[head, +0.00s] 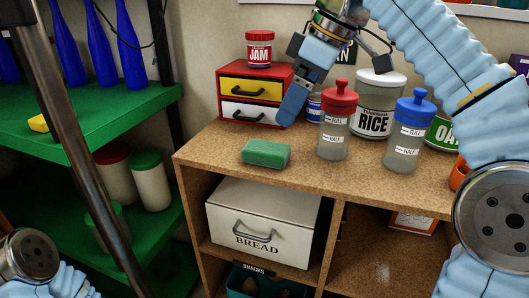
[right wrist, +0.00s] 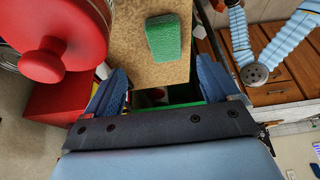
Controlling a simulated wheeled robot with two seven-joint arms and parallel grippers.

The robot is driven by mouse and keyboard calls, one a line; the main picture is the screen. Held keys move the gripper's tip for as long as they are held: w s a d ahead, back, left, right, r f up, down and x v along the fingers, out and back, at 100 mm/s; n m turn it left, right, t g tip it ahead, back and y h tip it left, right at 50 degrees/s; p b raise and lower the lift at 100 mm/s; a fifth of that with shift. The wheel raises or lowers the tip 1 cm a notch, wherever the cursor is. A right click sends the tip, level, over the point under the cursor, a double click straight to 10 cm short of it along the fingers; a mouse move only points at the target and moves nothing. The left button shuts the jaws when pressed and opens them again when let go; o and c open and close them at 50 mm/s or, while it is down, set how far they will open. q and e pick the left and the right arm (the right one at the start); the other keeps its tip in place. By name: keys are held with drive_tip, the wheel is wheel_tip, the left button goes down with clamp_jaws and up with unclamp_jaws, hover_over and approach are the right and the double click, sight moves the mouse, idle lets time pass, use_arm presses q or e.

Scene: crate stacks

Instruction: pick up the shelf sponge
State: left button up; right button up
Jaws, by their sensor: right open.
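A green sponge (head: 266,153) lies flat on the wooden top of the shelf unit (head: 220,147), near its front edge. It also shows in the right wrist view (right wrist: 165,38), beyond the gap between my fingers and apart from them. A yellow block, perhaps another sponge (head: 39,123), lies on the green shelf at the left. My right gripper (head: 294,108) is above the wooden top, behind and right of the green sponge, in front of the drawer box. In the right wrist view its two blue fingers (right wrist: 163,78) are spread with nothing between them. My left gripper is out of view.
Red-lidded (head: 335,125) and blue-lidded (head: 407,135) jars and a rice canister (head: 377,105) stand right of the gripper. A red drawer box (head: 227,95) with a jam jar (head: 259,52) stands behind. The wooden top around the green sponge is clear.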

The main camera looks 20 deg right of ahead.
sight(268, 147)
drive_tip(key=b+x, duration=0.1)
drive_tip(key=x, duration=0.3)
drive_tip(key=b+x, duration=0.1)
drive_tip(key=x, duration=0.2)
drive_tip(key=b+x, duration=0.1)
drive_tip(key=x, duration=0.2)
drive_tip(key=shift+s+a, duration=0.2)
drive_tip(key=shift+a, duration=0.2)
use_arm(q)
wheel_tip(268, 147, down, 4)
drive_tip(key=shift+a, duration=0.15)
use_arm(e)
drive_tip(key=c, duration=1.1)
drive_tip(key=shift+r, duration=0.1)
drive_tip(key=shift+c, duration=0.3)
